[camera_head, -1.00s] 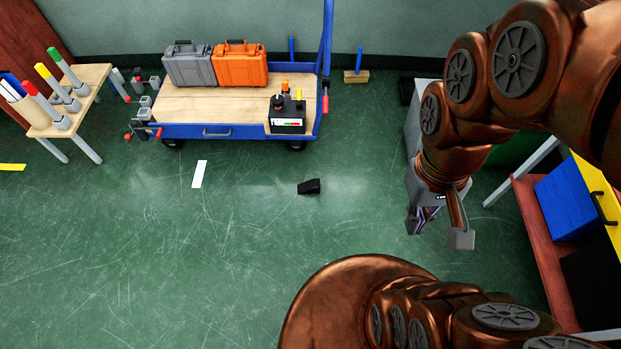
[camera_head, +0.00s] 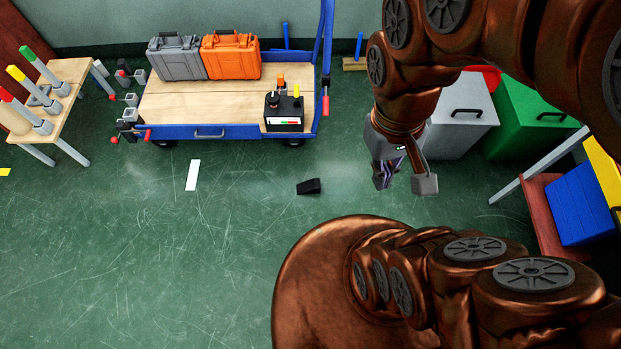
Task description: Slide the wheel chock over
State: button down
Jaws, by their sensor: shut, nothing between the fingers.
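The black wheel chock (camera_head: 309,186) lies on the green floor in front of the blue cart, a little right of the picture's middle. My gripper (camera_head: 384,182) hangs above the floor to the right of the chock, pointing down, with a clear gap between them. It is shut and holds nothing. Its fingers are small and partly hidden behind my arm's end. A white strip (camera_head: 193,175) is marked on the floor, left of the chock.
The blue cart (camera_head: 180,133) carries a grey case (camera_head: 175,59), an orange case (camera_head: 231,57) and a black box (camera_head: 284,113). Grey (camera_head: 462,125) and green (camera_head: 532,128) bins stand at right. A wooden table (camera_head: 68,92) stands at left. The floor's front left is clear.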

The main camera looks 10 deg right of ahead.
aim_at(312, 186)
jog(key=k, duration=1.15)
jog(key=u, duration=0.7)
jog(key=i, duration=1.45)
jog(key=z, duration=0.45)
